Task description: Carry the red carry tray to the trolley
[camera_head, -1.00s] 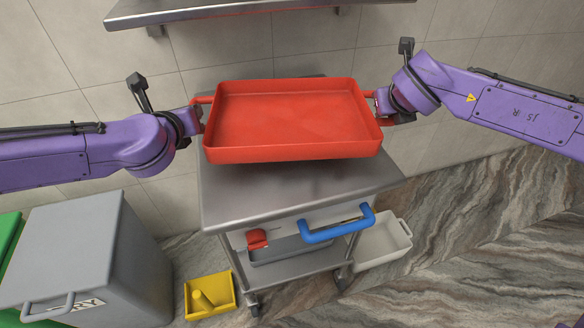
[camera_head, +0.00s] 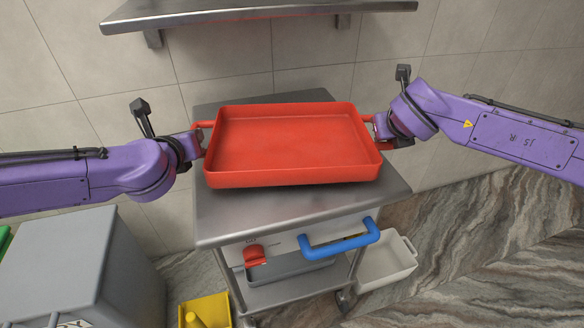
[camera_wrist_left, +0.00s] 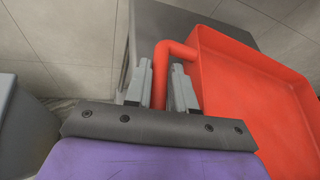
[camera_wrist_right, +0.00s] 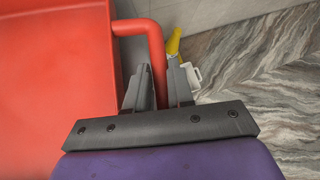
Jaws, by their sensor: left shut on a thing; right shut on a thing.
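The red carry tray (camera_head: 292,140) is level and empty, over the grey metal top of the trolley (camera_head: 290,215). I cannot tell for sure whether its underside touches the top. My left gripper (camera_head: 202,143) is shut on the tray's left handle, and the left wrist view shows the red handle (camera_wrist_left: 163,75) between the fingers. My right gripper (camera_head: 378,128) is shut on the right handle, which shows between the fingers in the right wrist view (camera_wrist_right: 157,65). The trolley has a blue push handle (camera_head: 340,240) at its near side.
A grey bin (camera_head: 75,265) stands at the left. A yellow container (camera_head: 205,312) is on the floor beside the trolley. A white tub (camera_head: 388,265) is at its right. A metal wall shelf (camera_head: 250,10) is above. Marble floor at the right is clear.

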